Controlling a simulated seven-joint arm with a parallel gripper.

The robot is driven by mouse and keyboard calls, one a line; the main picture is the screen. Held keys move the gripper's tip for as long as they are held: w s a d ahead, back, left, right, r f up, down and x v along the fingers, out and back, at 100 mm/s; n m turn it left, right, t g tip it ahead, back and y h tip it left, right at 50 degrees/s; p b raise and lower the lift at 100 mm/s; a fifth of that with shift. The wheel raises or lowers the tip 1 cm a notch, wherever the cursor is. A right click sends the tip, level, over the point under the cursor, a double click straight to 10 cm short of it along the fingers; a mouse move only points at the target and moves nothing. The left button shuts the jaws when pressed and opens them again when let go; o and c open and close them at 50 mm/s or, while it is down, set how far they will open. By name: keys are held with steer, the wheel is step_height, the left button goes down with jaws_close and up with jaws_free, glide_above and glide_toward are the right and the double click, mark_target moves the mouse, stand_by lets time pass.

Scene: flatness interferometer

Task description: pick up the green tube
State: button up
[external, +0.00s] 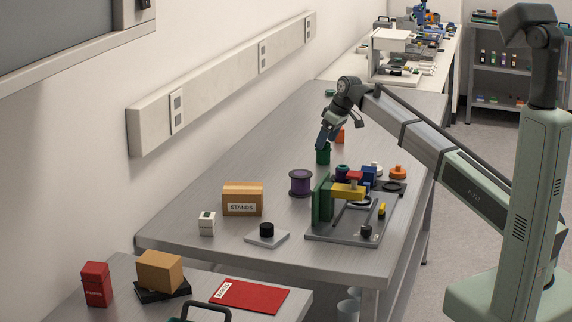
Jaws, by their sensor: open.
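The green tube (323,157) stands upright on the grey metal table, left of centre of the tabletop's depth, behind the purple spool. My gripper (324,145) points down at it from above, with its fingertips at the tube's top. The jaws are open. I cannot tell from this view whether the fingers are around the tube's rim or just above it. The fingers partly hide the tube's top.
An orange block (340,136) stands close behind the tube. The purple spool (300,183) is in front, left. The interferometer fixture (322,200) on its grey plate stands front right. A STANDS box (243,200) is at left. Table space left of the tube is clear.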

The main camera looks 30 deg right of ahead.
mark_target(322, 153)
steer(key=shift+s+x, duration=0.15)
steer(key=shift+x, duration=1.35)
steer(key=shift+s+x, duration=0.15)
steer(key=shift+x, duration=1.35)
steer(key=shift+d+f, duration=0.1)
steer(key=shift+d, duration=0.05)
steer(key=c, duration=1)
